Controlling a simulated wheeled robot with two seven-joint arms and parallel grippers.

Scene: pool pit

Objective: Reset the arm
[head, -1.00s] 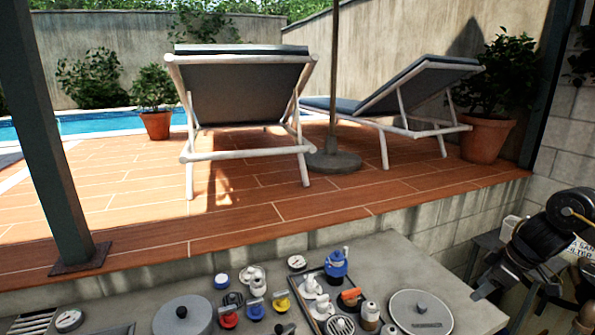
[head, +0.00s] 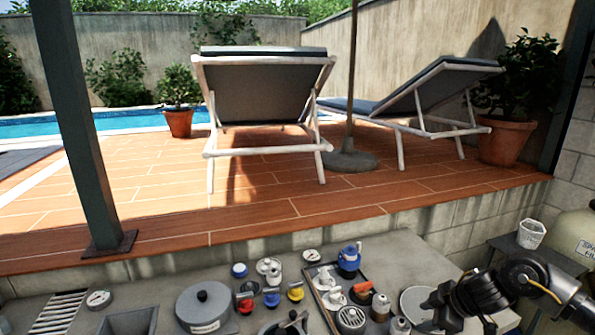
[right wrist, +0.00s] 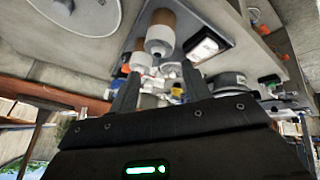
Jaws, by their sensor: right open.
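My right arm comes in at the lower right of the head view. Its gripper (head: 432,308) is over the right end of the grey counter (head: 405,250), in front of a round grey lid (head: 412,297) that it partly hides. In the right wrist view the two dark fingers (right wrist: 160,92) stand apart and open. I see nothing held between them; small counter parts show beyond them. My left gripper is not in view.
The counter holds a dark tray (head: 322,270) of fittings, a blue-topped valve (head: 349,260), several coloured knobs, a large round lid (head: 203,308) and a gauge (head: 98,299). A white cup (head: 531,233) stands on a shelf at right. A raised tiled deck lies behind.

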